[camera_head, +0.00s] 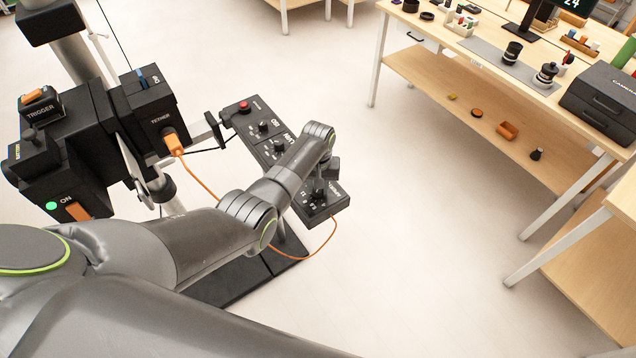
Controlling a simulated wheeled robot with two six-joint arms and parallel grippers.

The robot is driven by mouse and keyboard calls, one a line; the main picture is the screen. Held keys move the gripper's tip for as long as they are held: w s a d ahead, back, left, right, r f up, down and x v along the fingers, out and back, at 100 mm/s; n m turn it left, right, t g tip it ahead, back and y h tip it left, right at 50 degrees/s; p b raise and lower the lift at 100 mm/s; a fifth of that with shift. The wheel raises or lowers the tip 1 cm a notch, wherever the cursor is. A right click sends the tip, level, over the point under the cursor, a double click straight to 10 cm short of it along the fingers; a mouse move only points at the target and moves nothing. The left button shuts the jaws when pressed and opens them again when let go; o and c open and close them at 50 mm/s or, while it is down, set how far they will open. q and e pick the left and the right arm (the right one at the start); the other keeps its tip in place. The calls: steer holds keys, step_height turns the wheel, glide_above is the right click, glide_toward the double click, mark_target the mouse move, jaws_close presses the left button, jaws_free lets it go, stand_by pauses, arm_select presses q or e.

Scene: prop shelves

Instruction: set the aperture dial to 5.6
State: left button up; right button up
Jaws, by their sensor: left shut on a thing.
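The control panel (262,150) is a dark strip with several dials and a red button at its far end. Its near end block (335,204) carries the aperture dial (317,197), with white numbers around it. My left gripper (318,188) points down over this dial and is shut on it. The wrist and fingers cover most of the dial, so its pointer and setting cannot be read. My right gripper is not in view.
A black camera rig (95,140) with an ON switch, trigger and tether boxes stands left of the panel. An orange cable (200,182) runs from it past the panel. A wooden workbench (450,50) with props stands at right. Floor between is clear.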

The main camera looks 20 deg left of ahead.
arm_select(q)
steer(key=shift+r+n, duration=0.1)
steer(key=shift+n, duration=0.2)
steer(key=o, duration=1)
steer(key=shift+r, duration=0.4)
steer(key=shift+r+b, duration=0.45)
steer(key=shift+r, duration=7.8)
steer(key=shift+f, duration=0.1)
